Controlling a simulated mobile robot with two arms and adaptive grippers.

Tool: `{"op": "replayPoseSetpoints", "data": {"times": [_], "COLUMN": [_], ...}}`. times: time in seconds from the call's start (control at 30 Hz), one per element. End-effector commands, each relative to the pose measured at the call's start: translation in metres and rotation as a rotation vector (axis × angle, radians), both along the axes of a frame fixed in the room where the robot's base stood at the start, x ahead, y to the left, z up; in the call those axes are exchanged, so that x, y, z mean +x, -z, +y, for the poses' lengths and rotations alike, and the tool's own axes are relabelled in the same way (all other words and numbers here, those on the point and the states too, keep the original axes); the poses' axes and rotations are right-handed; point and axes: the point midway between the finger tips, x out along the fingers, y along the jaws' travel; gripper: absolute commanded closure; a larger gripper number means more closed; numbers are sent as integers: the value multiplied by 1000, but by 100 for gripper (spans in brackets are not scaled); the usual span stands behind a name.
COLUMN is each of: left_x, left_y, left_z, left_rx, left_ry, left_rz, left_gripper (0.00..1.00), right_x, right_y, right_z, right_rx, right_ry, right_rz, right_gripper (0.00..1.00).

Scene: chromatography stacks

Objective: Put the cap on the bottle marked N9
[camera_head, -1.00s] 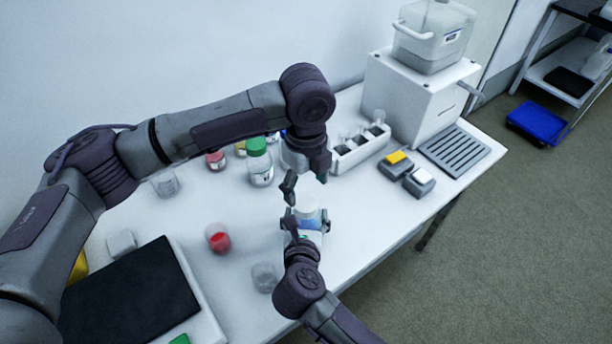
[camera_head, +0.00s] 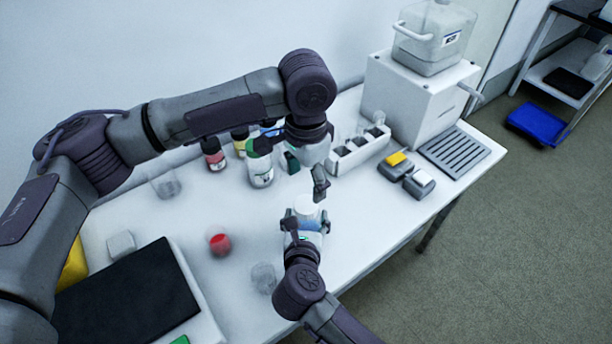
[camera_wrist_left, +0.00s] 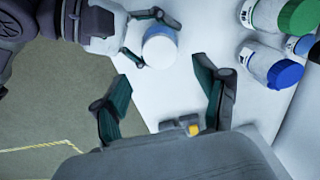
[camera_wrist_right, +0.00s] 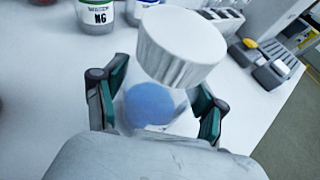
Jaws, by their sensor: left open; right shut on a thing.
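My right gripper (camera_head: 305,222) is shut on a clear bottle with blue liquid (camera_wrist_right: 150,104), held upright at the table's front. A white ribbed cap (camera_wrist_right: 180,48) is at the top of this bottle; it also shows in the head view (camera_head: 305,205) and left wrist view (camera_wrist_left: 160,48). I cannot tell whether it is fully tightened. No label on the held bottle is readable. My left gripper (camera_head: 307,174) is open and empty, just above and behind the cap. In the left wrist view its spread fingers (camera_wrist_left: 162,70) are apart from the cap.
A green-capped bottle marked N6 (camera_wrist_right: 97,12) stands behind, near other capped bottles (camera_head: 213,155). A white rack (camera_head: 358,150) is at back right. A red-liquid beaker (camera_head: 220,244) and clear beakers (camera_head: 166,184) stand left. A black-topped plate (camera_head: 125,300) lies front left.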

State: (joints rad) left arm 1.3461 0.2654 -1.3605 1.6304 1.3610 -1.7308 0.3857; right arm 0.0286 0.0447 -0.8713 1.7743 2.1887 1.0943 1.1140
Motion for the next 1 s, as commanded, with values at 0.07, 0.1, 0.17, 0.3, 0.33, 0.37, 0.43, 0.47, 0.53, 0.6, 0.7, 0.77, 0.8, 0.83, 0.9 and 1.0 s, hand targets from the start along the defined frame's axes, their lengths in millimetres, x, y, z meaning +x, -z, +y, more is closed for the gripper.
{"op": "replayPoseSetpoints", "data": {"times": [0.07,0.1,0.17,0.3,0.33,0.37,0.43,0.47,0.53,0.6,0.7,0.77,0.8,0.83,0.9,1.0], "left_x": [0,0,0,0,0,0,0,0,0,0,0,0,0,0,0,0], "left_y": [0,0,2,15,19,24,36,41,51,61,72,76,78,79,80,80], "left_z": [0,0,0,0,0,0,1,0,1,0,0,0,0,0,0,0], "left_rx": [0,0,0,1,1,1,2,1,2,1,-1,1,1,1,0,-1], "left_ry": [1,1,1,1,2,2,2,1,2,2,2,2,2,2,2,3], "left_rz": [0,0,0,2,2,2,3,2,3,2,1,1,1,1,0,-1], "left_gripper": [27,27,27,27,27,27,27,27,27,27,27,27,27,27,27,27], "right_x": [0,0,0,0,0,0,0,0,0,0,0,0,0,0,0,0], "right_y": [0,0,0,0,0,0,0,0,0,0,0,0,0,0,0,0], "right_z": [0,0,0,0,0,0,0,0,0,0,0,0,0,0,0,0], "right_rx": [0,0,0,0,0,0,0,0,0,0,1,1,1,0,0,0], "right_ry": [0,0,0,0,0,0,0,0,0,0,0,0,0,0,0,0], "right_rz": [0,0,0,0,0,0,0,0,0,0,0,0,0,0,0,0], "right_gripper": [100,100,100,100,100,100,100,100,100,100,100,100,100,100,100,100]}}
